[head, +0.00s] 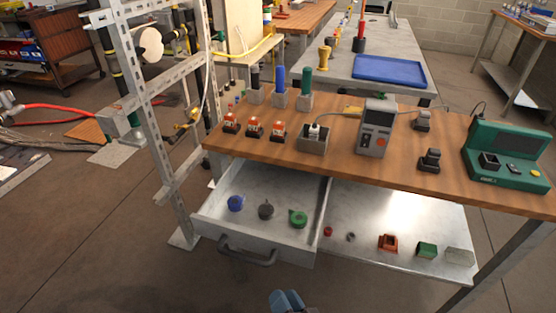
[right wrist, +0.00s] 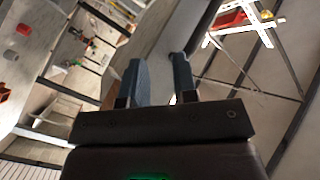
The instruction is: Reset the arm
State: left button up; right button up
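My right gripper shows at the bottom of the head view (head: 288,301), in front of the open drawer and apart from it. In the right wrist view its two blue-grey fingers (right wrist: 160,80) stand apart with nothing between them, so it is open and empty. My left gripper is in neither view. The open drawer (head: 205,225) under the wooden table holds a blue, a dark and a green round piece. Its dark handle (head: 247,257) faces me.
The wooden table (head: 380,165) carries a grey device (head: 376,128), several small orange-and-white parts and a green tester (head: 505,155). A metal shelf (head: 400,215) below holds small parts. A metal frame (head: 145,100) stands at the left. The floor in front is clear.

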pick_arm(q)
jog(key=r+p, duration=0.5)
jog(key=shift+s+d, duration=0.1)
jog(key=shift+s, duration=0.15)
pick_arm(e)
jog(key=s+d+f+n+g+h, duration=0.1)
jog(key=s+d, duration=0.5)
jog(key=d, duration=0.7)
jog(key=s+d+f+n+g+h, duration=0.2)
jog(key=s+d+h, duration=0.4)
jog(key=d, duration=0.7)
jog(key=shift+s+n+g+h, duration=0.15)
jog(key=shift+n+g+h, duration=0.15)
jog(key=shift+n+g, duration=0.3)
